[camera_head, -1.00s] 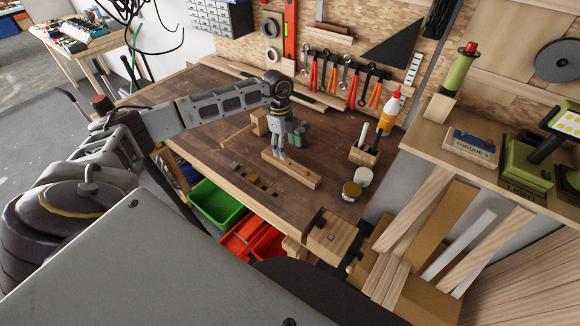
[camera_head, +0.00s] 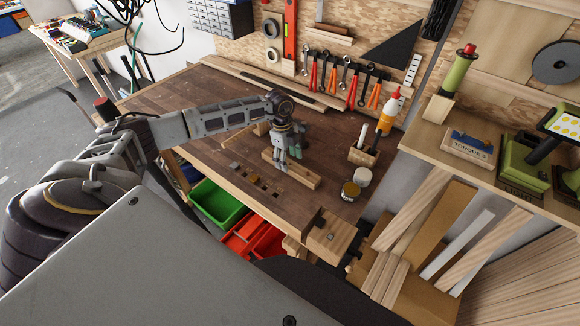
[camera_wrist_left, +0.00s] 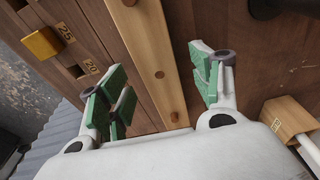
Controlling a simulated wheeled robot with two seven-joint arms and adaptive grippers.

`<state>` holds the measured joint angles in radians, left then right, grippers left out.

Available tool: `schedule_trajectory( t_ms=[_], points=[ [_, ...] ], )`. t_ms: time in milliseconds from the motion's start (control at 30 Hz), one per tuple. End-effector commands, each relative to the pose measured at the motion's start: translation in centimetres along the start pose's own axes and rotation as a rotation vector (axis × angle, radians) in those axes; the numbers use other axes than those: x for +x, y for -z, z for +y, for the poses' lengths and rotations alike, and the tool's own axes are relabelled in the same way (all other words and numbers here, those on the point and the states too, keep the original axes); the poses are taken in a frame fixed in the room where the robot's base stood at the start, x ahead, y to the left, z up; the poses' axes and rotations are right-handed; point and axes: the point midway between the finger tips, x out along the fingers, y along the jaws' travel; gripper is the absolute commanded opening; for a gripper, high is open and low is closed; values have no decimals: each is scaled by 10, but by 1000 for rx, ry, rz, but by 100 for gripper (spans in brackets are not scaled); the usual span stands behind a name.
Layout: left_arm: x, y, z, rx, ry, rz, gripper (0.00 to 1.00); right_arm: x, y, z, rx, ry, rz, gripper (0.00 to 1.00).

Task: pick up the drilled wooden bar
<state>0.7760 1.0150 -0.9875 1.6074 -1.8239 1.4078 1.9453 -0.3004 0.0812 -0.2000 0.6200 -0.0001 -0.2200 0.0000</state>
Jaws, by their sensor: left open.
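The drilled wooden bar (camera_head: 307,178) is a long, pale wooden piece lying flat on the workbench (camera_head: 335,135). In the left wrist view the bar (camera_wrist_left: 148,50) runs between my fingers, with small round holes along its top face. My left gripper (camera_head: 288,159) is over the bar, and its arm comes in from the left. In the left wrist view the gripper (camera_wrist_left: 160,88) is open, with green-padded fingers on either side of the bar and gaps between them and it. The gripper hides part of the bar in the head view. My right gripper is not in view.
A pale wooden block (camera_wrist_left: 287,117) is at the right of the wrist view.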

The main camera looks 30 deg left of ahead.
Motion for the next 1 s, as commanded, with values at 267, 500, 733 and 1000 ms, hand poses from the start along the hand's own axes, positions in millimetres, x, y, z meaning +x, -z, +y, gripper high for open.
schedule_trajectory(
  t_ms=[267, 500, 733, 1000],
  points=[
    [26, 2, 2, 1, -1, 1, 64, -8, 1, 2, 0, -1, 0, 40],
    [30, 1, 2, 1, 0, 0, 64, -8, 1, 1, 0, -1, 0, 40],
    [30, 1, 2, 1, 0, 0, 64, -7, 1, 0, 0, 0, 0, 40],
    [29, 1, 2, 1, 0, 0, 37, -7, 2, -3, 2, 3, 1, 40]
  ],
)
